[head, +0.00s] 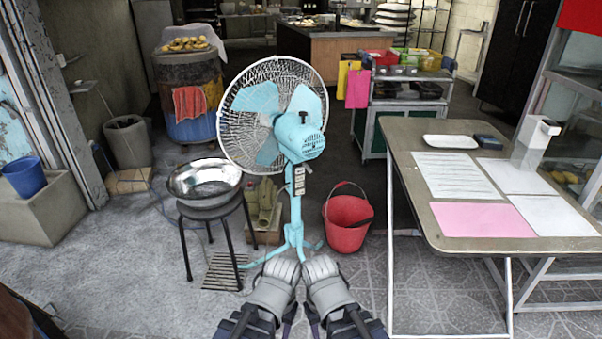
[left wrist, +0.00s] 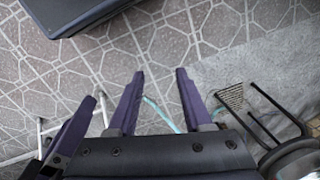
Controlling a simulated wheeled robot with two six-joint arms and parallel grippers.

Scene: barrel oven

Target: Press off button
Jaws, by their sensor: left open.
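A turquoise pedestal fan (head: 293,135) with a white wire cage stands in the middle of the head view. A pale control panel (head: 299,180) with small dark buttons is on its post below the motor; the individual buttons are too small to read. My left gripper (head: 282,268) and right gripper (head: 319,267) are side by side at the bottom centre, in front of the fan's base in the picture, apart from the panel. The left gripper (left wrist: 160,72) is open and empty over the paving in the left wrist view. The right gripper's fingertips are not clearly shown.
A metal bowl (head: 204,180) sits on a black stool (head: 229,232) left of the fan. A red bucket (head: 347,222) stands right of its base. A table (head: 422,210) with papers is at the right.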

